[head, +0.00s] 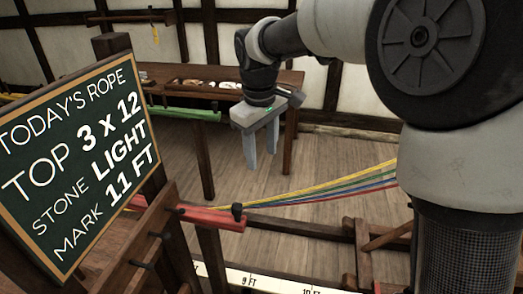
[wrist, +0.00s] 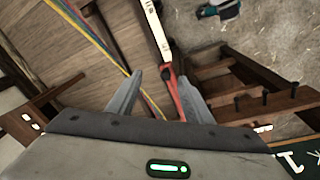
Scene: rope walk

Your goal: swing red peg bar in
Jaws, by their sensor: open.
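The red peg bar (head: 212,217) juts right from a dark wooden post in the head view, with a black knob (head: 237,210) at its free end. My gripper (head: 262,160) is open and empty, fingers pointing down. In the head picture it hangs above and to the right of the bar, apart from it. In the wrist view the red bar (wrist: 171,92) shows beyond and between the open fingers (wrist: 163,76), closer to the right one. Part of the bar is hidden behind that finger.
Yellow, green, blue and red strands (head: 320,186) stretch across below my gripper. A white rail with foot marks (head: 272,281) runs along the bottom. A chalkboard (head: 80,165) stands at left, a green bar (head: 185,113) behind it. A wooden bench (head: 290,82) stands at the back.

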